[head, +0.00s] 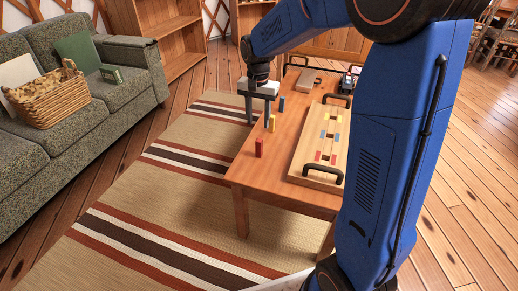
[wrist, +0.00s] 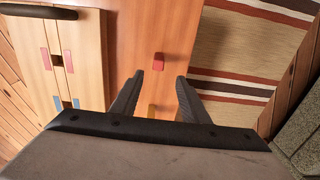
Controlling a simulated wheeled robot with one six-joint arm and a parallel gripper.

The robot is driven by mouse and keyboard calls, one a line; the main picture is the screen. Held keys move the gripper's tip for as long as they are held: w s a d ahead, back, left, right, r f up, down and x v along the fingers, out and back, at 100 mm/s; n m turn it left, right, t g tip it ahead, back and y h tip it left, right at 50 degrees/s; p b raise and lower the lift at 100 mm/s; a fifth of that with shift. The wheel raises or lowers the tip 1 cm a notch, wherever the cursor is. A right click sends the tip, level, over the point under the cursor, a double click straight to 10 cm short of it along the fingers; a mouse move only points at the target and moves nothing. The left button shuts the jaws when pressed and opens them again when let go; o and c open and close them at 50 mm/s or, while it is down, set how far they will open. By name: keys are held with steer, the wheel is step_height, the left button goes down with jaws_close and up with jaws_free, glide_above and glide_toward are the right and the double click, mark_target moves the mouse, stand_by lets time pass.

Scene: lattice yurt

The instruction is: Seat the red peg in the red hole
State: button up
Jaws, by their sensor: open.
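The red peg (head: 259,148) stands upright near the left edge of the wooden table. It also shows in the wrist view (wrist: 158,61), beyond my fingertips and roughly in line with the gap between them. My gripper (head: 258,108) is open and empty, above the table's left edge and farther back than the red peg. Its two fingers show in the wrist view (wrist: 159,82). The light wooden board (head: 305,150) lies on the table to the right of the pegs. Its red hole (wrist: 57,60) appears as a dark slot between two red patches and looks empty.
A yellow peg (head: 272,124) and a blue peg (head: 282,103) stand behind the red one. The board has black handles (head: 323,173) at its ends. A wooden block (head: 308,80) lies at the table's back. A sofa (head: 110,95) stands left, across the striped rug.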

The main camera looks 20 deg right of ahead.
mark_target(259, 140)
step_height(259, 140, down, 12)
steer(key=shift+s+d+f, duration=0.15)
steer(key=shift+f, duration=0.05)
stand_by(0.4)
jaws_close()
